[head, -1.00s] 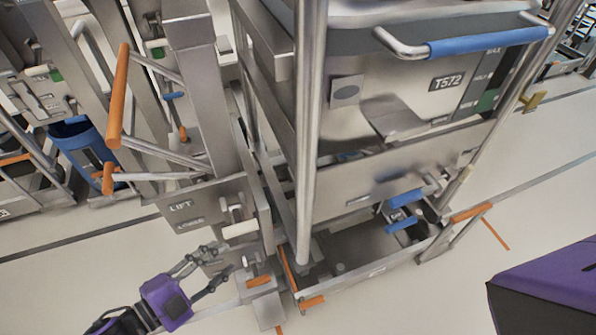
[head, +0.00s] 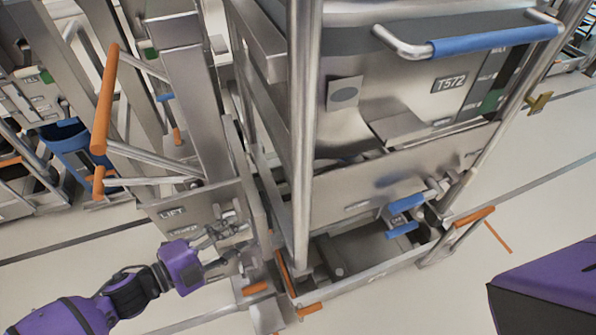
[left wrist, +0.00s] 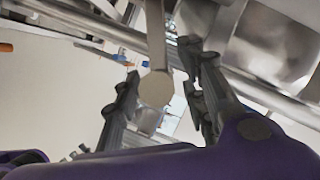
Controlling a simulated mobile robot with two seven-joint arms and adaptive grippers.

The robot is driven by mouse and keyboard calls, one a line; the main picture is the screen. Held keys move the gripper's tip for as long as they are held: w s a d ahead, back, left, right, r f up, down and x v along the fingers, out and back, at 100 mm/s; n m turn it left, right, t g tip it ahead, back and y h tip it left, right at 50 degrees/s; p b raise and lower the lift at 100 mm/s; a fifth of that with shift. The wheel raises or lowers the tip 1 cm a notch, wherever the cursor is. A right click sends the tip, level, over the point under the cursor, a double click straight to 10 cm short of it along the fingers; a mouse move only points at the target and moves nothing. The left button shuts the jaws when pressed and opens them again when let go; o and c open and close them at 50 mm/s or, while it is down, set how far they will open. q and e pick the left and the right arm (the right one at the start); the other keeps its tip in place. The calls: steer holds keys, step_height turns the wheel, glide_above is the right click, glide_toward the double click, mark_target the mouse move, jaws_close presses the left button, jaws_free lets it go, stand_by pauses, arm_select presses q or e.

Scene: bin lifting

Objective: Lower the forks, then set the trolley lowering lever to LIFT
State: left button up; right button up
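The grey lift panel (head: 190,205) carries the label LIFT above a second label, which is blurred. A lever with a pale round end (left wrist: 156,88) shows in the left wrist view between my left gripper's fingers (left wrist: 161,62). In the head view my left gripper (head: 233,242) is at the panel's lower right, in front of the lever, which it mostly hides. The fingers are apart, one on each side of the lever; I cannot tell if they touch it. The forks cannot be made out clearly. My right gripper is out of view.
A steel bin marked T572 (head: 448,82) with a blue handle (head: 490,42) stands in the frame right of the panel. An orange handle (head: 105,98) sticks out at the upper left. Small orange-tipped parts (head: 256,288) lie low beside my gripper.

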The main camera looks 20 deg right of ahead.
arm_select(q)
steer(key=shift+w+d+f, duration=0.1)
steer(key=shift+d, duration=0.15)
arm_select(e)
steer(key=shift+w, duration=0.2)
arm_select(q)
jaws_close()
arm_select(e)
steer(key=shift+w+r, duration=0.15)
